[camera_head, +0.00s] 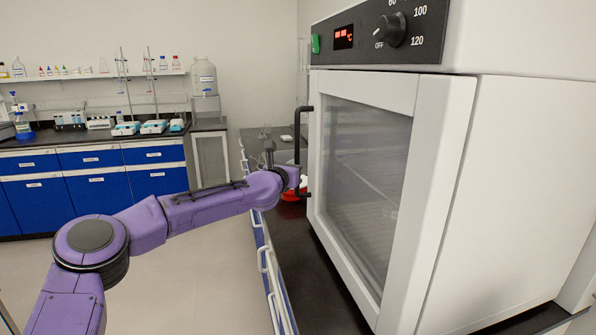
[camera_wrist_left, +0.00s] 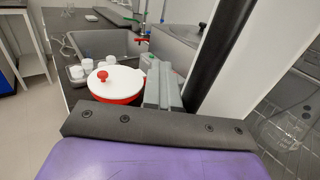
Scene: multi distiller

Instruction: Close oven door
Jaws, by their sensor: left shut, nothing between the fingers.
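The white oven (camera_head: 505,180) stands on the dark counter at the right. Its door (camera_head: 425,150) has a white frame and a glass window (camera_head: 362,180), and looks nearly flush with the body; I cannot tell if a small gap remains. The black vertical handle (camera_head: 299,125) is on the door's left side. My left gripper (camera_head: 298,180) is beside the handle's lower half, partly hidden. In the left wrist view its grey fingers (camera_wrist_left: 163,88) are shut and empty, left of the black handle (camera_wrist_left: 215,58). My right gripper is out of view.
A red pot with a white lid (camera_wrist_left: 116,83) stands on the counter beyond my left gripper, by a sink (camera_wrist_left: 100,42). Blue cabinets (camera_head: 100,180) with lab equipment line the back wall. The floor (camera_head: 185,250) left of the counter is clear.

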